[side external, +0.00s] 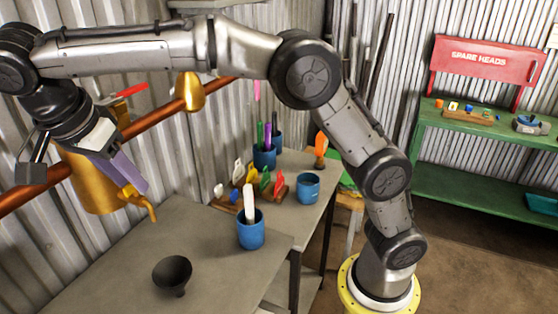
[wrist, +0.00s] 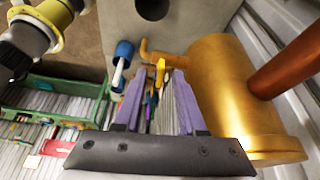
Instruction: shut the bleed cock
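A large brass-coloured cylinder (side external: 88,190) sits below the copper pipe at the left in the side view. A thin bent brass spout (side external: 146,206) comes off its lower right. In the wrist view the cylinder (wrist: 232,85) is at the right and the spout (wrist: 165,59) lies beyond the fingertips. My gripper (side external: 138,186) has purple fingers in front of the cylinder. In the wrist view its fingers (wrist: 157,95) are apart with nothing clearly held between them. I cannot make out the bleed cock's handle for certain; a yellow piece (wrist: 160,73) shows between the fingers, its distance unclear.
The copper pipe (side external: 160,117) slopes behind, with a red lever (side external: 130,90) and a brass bulb (side external: 190,92). A black funnel (side external: 172,274), blue cups (side external: 250,236) and a rack of coloured heads (side external: 265,184) stand on the grey bench. A green shelf (side external: 480,128) is at right.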

